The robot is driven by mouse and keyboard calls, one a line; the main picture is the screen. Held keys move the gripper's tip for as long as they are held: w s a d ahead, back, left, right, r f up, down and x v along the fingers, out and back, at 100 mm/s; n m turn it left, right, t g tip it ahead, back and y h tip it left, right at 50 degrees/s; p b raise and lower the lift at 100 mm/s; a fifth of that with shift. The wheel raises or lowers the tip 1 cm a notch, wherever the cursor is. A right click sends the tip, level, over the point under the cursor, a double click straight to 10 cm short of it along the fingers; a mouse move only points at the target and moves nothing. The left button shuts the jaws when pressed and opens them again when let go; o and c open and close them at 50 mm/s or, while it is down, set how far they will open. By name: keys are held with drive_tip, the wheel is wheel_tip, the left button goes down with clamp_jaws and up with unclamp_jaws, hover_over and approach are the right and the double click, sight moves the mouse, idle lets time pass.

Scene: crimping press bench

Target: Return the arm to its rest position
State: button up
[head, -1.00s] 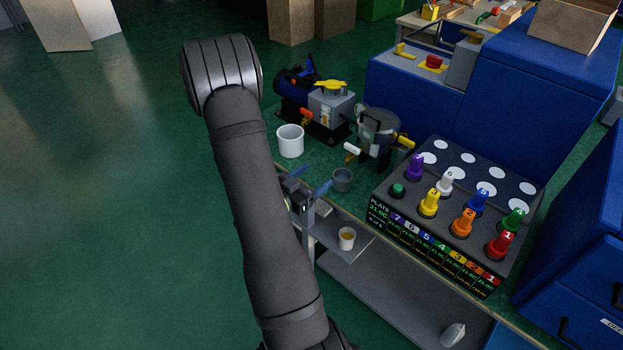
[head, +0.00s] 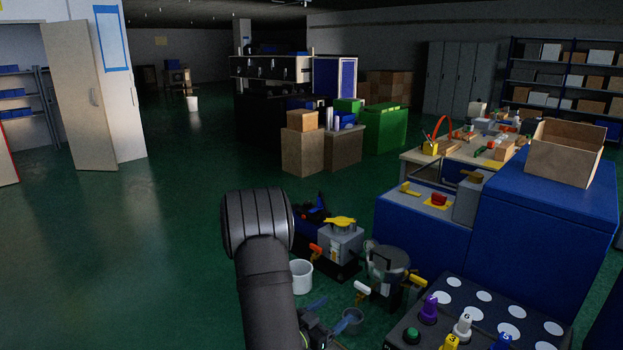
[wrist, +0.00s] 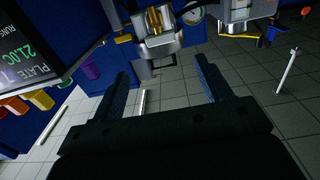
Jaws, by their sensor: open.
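A white cup (head: 301,276), a pump-like unit (head: 340,243) and a lidded pot (head: 388,262) stand close behind my gripper. The black plate block (head: 470,305) with coloured pegs is at right. Blue cabinets (head: 540,220) stand beyond. Open green floor lies left of my arm.

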sight(361, 290)
drive_tip(key=x, duration=1.3)
drive_tip(key=shift+w+d, duration=0.1)
drive_tip(key=shift+d, duration=0.05)
drive_tip(key=v, duration=1.8)
drive_tip(key=x, duration=1.8)
drive_tip(key=shift+w+d, duration=0.1)
drive_tip(key=shift+d, duration=0.1)
drive_tip(key=shift+a+n+t+y, duration=0.15)
drive_tip(key=shift+n+t+y, duration=0.15)
drive_tip(key=shift+y, duration=0.1)
drive_tip(key=shift+n+t+y, duration=0.5)
drive_tip(key=shift+y, duration=0.1)
drive_tip(key=v, duration=1.7)
drive_tip(key=shift+w+d+r+m+g+h, duration=0.3)
drive_tip(key=shift+w+r+m+g+h, duration=0.2)
drive_tip(key=shift+w+m+g+h, duration=0.25)
drive_tip(key=shift+w+d+r+m+g+h, duration=0.25)
drive_tip(key=shift+w+r+m+g+h, duration=0.25)
drive_tip(key=shift+w+m+g+h, duration=0.4)
drive_tip(key=shift+w+d+r+m+g+h, duration=0.35)
drive_tip(key=shift+w+r+m+h, duration=0.25)
drive_tip(key=shift+h, duration=0.35)
